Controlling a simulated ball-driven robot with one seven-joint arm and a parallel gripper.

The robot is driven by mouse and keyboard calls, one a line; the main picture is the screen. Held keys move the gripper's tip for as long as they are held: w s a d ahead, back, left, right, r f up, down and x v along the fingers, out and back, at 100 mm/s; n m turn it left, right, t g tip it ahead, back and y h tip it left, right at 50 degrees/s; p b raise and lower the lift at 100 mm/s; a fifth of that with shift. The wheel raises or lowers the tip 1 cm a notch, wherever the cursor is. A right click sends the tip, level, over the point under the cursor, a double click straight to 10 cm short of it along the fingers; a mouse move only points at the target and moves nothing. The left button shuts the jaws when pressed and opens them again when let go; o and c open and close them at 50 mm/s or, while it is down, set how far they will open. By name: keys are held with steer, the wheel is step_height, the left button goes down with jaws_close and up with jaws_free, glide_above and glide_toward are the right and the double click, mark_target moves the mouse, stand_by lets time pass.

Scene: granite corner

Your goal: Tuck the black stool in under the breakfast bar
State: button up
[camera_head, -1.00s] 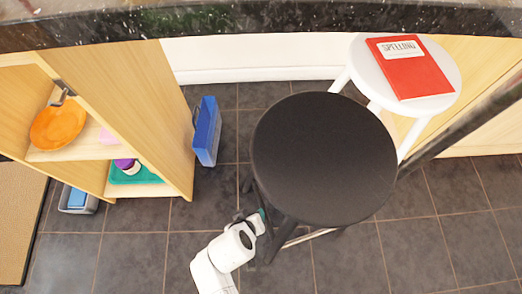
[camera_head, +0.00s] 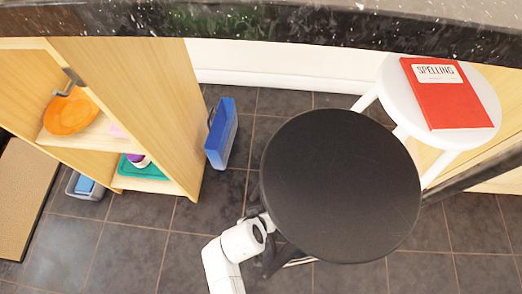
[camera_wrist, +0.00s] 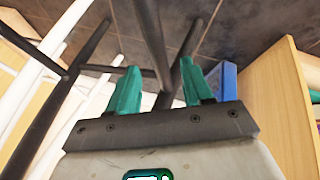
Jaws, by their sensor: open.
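The black stool (camera_head: 340,185) stands upright on the tiled floor, its round seat on the near side of the dark speckled counter (camera_head: 300,28), which crosses the top of the head view. I take this counter for the breakfast bar. A floor gap shows between seat and counter edge in the picture. My gripper (camera_wrist: 160,84) has its green fingers apart, with a dark stool leg (camera_wrist: 150,35) seen between and beyond them; I cannot tell whether they touch it. In the head view my white wrist reaches the seat's lower left, and the seat hides the fingers.
A white stool (camera_head: 390,75) with a red spelling book (camera_head: 445,92) stands behind right of the black stool. A blue folder-like box (camera_head: 221,134) stands on the floor left, beside a wooden shelf unit (camera_head: 150,100). A dark diagonal strip (camera_head: 475,168) lies right. Floor in front is clear.

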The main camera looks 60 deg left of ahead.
steer(key=b+x, duration=0.3)
steer(key=x, duration=0.3)
steer(key=shift+f, duration=0.15)
jaws_close()
stand_by(0.4)
stand_by(1.0)
